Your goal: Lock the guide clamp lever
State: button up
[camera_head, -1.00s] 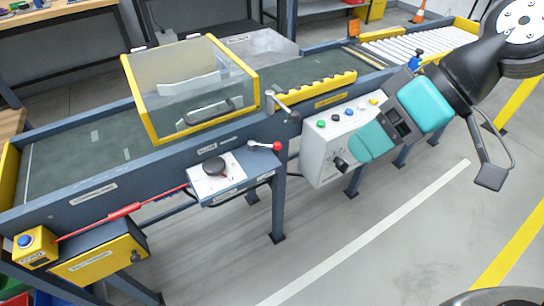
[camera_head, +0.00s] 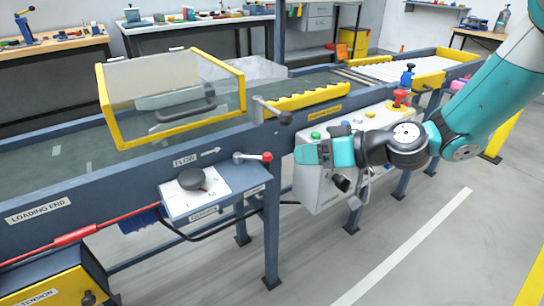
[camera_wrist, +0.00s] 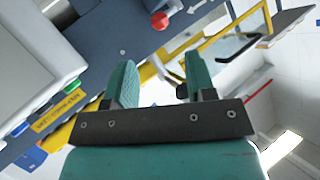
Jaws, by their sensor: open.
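A short metal lever with a red ball knob (camera_head: 266,157) sits on the blue side beam of the conveyor, right of the FLOW label. Its red knob (camera_wrist: 159,19) is at the top of the wrist view. A second grey lever (camera_head: 270,108) stands on the rail at the end of the yellow toothed guide (camera_head: 310,98). I cannot read which one is the guide clamp lever. My gripper (camera_head: 306,153) is in front of the white control box, right of the red knob and apart from it. In the wrist view its teal fingers (camera_wrist: 162,82) are spread with nothing held between them.
The white control box (camera_head: 318,190) with coloured buttons is behind and below my gripper. A dial panel (camera_head: 205,190) juts out left of the red knob. A yellow-framed clear guard (camera_head: 172,98) covers the belt. Open floor (camera_head: 400,250) lies in front.

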aim_at(271, 156)
jog(key=x, duration=0.9)
jog(key=shift+a, duration=0.2)
grip_shut()
jog(key=shift+d, duration=0.15)
